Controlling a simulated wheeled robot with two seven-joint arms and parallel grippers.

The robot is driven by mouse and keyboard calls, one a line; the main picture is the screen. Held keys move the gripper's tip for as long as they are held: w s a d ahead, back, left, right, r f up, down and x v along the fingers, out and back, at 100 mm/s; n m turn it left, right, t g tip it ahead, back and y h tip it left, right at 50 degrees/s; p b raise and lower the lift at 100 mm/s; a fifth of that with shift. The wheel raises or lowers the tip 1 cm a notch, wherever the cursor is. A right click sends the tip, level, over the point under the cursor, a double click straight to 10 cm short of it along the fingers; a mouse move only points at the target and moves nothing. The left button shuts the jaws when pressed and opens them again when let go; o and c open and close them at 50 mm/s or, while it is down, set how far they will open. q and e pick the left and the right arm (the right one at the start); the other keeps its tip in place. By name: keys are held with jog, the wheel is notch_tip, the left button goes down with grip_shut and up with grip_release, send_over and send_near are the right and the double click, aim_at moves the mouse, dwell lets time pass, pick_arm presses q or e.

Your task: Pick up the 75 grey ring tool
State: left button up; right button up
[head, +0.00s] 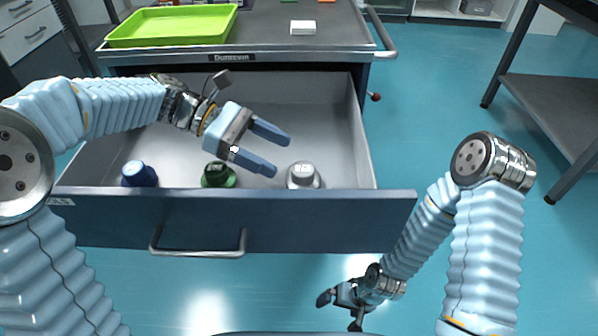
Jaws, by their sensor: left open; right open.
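The grey ring tool (303,177) stands in the open drawer, close to its front wall, at the right of a row of three similar tools. Its lower part is hidden behind the drawer front. My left gripper (279,155) is open and empty over the drawer. Its two fingers point right, and their tips are just left of and above the grey tool in the picture, apart from it. My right gripper (338,313) is open and empty, low in front of the drawer at the right.
A green tool (218,176) and a blue tool (139,175) stand left of the grey one. The drawer front (330,225) with its handle (198,250) sticks out. A green tray (175,25) and a small white block (303,27) lie on the cabinet top. Much of the drawer floor is bare.

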aim_at(314, 176)
pick_arm(q)
jog(key=x, duration=0.9)
jog(key=shift+d+f, duration=0.1)
jog(key=shift+f, duration=0.3)
jog(key=c, duration=1.1)
